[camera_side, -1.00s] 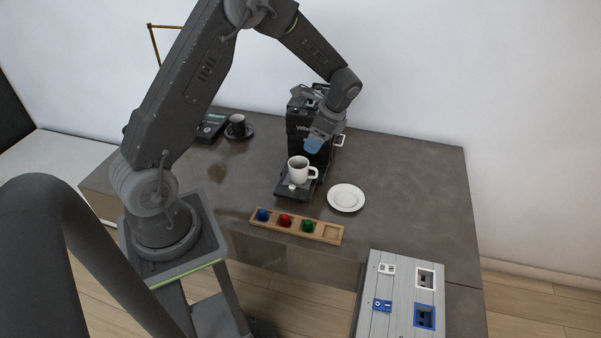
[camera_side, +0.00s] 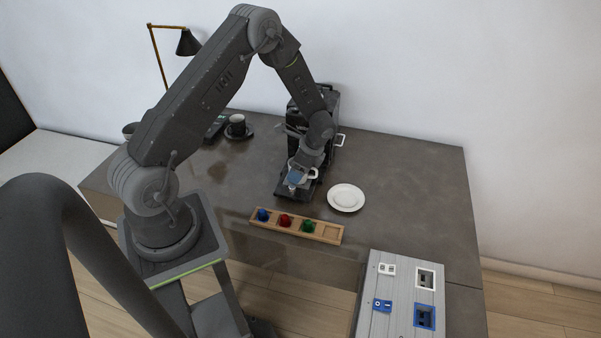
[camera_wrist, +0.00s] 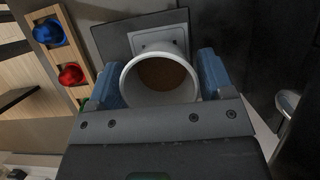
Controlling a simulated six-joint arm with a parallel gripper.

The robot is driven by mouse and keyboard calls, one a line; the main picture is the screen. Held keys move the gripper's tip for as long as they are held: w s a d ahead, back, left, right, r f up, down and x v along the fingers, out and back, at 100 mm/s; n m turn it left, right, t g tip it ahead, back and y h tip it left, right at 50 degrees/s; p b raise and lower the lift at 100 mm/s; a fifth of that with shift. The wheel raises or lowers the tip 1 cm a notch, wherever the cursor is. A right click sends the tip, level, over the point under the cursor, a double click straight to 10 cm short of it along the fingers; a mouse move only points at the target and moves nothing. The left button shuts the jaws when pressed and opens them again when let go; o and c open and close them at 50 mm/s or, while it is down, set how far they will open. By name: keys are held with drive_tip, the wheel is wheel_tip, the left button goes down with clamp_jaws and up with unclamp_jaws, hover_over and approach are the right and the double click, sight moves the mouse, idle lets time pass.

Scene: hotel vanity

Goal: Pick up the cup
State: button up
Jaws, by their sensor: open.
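The white cup (camera_wrist: 128,75) holds brown liquid and stands on the drip tray (camera_wrist: 113,35) of the black coffee machine (camera_side: 328,103). In the side view the cup is mostly hidden behind my gripper (camera_side: 298,178). In the wrist view my gripper (camera_wrist: 160,82) is open, with one blue fingertip on each side of the cup. Any gap between the pads and the cup wall is too small to judge.
A white saucer (camera_side: 346,197) lies right of the machine. A wooden tray (camera_side: 329,233) with blue, red and green pods is in front. A dark cup on a saucer (camera_side: 238,130) stands at the back left. The tabletop (camera_side: 410,180) at right is clear.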

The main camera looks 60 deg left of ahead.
drive_tip(key=shift+f, duration=0.1)
drive_tip(key=c, duration=0.8)
drive_tip(key=shift+o, duration=0.2)
